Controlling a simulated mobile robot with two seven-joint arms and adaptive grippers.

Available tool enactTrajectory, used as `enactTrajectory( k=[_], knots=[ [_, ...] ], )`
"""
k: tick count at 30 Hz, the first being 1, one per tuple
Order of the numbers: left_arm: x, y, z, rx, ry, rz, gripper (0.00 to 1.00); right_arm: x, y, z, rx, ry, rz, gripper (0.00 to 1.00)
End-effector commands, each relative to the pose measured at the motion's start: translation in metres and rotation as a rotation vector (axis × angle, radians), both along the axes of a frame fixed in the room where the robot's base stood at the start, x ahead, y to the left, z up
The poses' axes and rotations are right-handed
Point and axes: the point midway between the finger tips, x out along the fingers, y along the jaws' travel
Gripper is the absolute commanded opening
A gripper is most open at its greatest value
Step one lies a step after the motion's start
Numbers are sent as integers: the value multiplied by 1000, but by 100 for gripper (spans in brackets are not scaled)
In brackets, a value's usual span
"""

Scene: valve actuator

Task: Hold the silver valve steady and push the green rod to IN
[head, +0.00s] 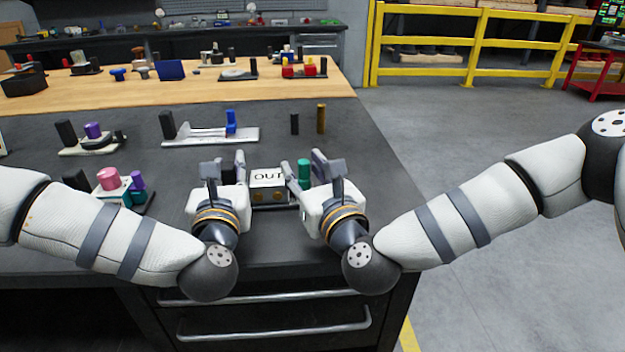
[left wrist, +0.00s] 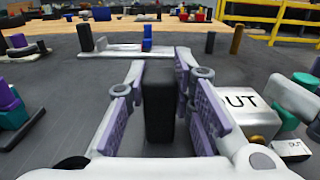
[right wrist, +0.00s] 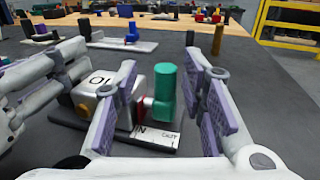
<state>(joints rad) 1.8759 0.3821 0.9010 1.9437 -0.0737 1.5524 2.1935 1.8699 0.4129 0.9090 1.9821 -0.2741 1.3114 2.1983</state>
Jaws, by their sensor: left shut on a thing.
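The silver valve (head: 268,183) is a block marked OUT on top, standing on a dark base between my two grippers. My left gripper (head: 226,166) is at its left, shut on a black upright post (left wrist: 159,108). The green rod (head: 304,170) stands upright at the valve's right side. Contact with the rod cannot be seen.
A white-based fixture with a blue post (head: 230,122) lies behind. A black peg (head: 294,124) and a brass peg (head: 321,118) stand behind the valve. A fixture with a pink knob (head: 108,179) is at left. The tabletop right of the brass peg is clear.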

Motion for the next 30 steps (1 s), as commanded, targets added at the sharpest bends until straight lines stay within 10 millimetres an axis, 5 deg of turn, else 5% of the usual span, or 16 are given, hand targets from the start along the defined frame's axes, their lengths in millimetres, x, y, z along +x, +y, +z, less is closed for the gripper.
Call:
enactTrajectory(
  k=[6,12,25,26,28,30],
  knots=[
    [-1,0,-9,3,19,-2,0,-57,-17,-4,1,10,2,38],
    [-1,0,-9,4,19,-2,0,-91,-26,-3,0,6,3,38],
    [-1,0,-9,4,19,-1,0,-97,-28,-3,0,5,2,38],
    [-1,0,-9,4,19,-1,29,-97,-28,-3,0,4,2,38],
    [-1,0,-9,4,18,-1,45,-96,-28,-2,0,4,2,38],
    [-1,0,-8,4,17,-1,46,-96,-28,-2,0,4,2,38]
  ],
)
